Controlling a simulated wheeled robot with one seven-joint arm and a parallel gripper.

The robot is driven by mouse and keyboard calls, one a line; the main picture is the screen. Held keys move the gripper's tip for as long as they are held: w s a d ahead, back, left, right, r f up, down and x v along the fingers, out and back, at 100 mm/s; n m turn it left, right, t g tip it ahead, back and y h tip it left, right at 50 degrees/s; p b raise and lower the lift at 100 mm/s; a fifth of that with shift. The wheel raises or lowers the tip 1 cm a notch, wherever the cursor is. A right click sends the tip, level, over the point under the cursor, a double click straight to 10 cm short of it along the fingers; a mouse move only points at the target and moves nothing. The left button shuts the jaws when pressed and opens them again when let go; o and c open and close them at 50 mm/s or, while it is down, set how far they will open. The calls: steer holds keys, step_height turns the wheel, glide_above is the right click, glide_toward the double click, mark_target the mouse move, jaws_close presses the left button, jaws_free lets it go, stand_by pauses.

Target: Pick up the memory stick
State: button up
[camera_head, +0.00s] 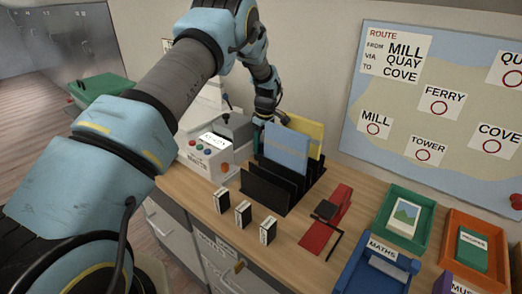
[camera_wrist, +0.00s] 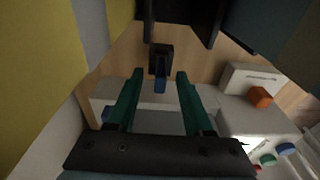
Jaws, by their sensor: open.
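A small dark stick with a blue end (camera_wrist: 160,62), which looks like the memory stick, shows in the wrist view on the wood surface, just beyond and between my fingertips. My gripper (camera_wrist: 160,76) has its two green fingers spread apart with nothing clearly held between them. I cannot tell whether either finger touches the stick. In the head view my wrist reaches down behind the black file rack (camera_head: 268,190), next to the white machine (camera_head: 205,160). The fingertips and the stick are hidden there.
The rack holds a blue folder (camera_head: 287,150) and a yellow folder (camera_head: 312,130), close beside my gripper. An orange knob (camera_wrist: 260,97) is on the machine. Small black-and-white blocks (camera_head: 243,213), a red stapler-like tool (camera_head: 325,220) and coloured trays (camera_head: 404,215) stand nearer the front.

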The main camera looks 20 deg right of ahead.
jaws_close()
stand_by(0.3)
stand_by(0.4)
